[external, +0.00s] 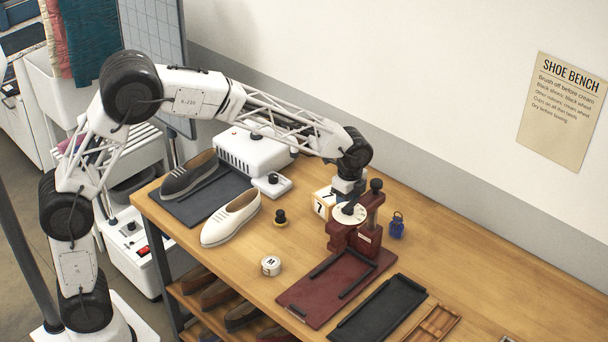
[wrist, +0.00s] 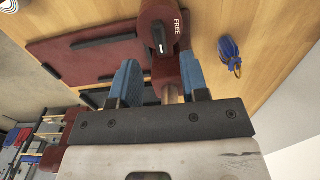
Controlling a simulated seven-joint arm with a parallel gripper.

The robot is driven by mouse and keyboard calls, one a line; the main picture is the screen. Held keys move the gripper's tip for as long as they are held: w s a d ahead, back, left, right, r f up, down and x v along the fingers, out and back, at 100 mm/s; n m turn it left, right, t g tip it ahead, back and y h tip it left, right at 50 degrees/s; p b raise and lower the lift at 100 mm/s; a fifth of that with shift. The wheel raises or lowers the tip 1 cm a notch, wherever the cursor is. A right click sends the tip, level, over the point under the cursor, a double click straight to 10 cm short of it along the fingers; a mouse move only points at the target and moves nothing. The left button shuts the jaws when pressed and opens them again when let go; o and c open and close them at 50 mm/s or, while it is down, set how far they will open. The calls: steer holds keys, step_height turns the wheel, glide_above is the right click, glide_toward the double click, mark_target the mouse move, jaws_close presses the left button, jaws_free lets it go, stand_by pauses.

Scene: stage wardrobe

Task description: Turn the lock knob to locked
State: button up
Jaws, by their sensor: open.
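In the wrist view, a black lever-like knob (wrist: 158,38) sits on a round dark red part of the press, with the word FREE beside it. My gripper (wrist: 160,68) is open, its two blue fingers apart on either side of the knob's line, with the knob just beyond the tips. No contact shows. The fingertips are hard to make out there.
A black ball-topped handle (external: 376,185) rises beside my gripper. A black tray (external: 378,309) lies in front. A pale shoe (external: 230,220) is farther left.

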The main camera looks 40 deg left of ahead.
steer(key=shift+f, duration=2.55)
jaws_close()
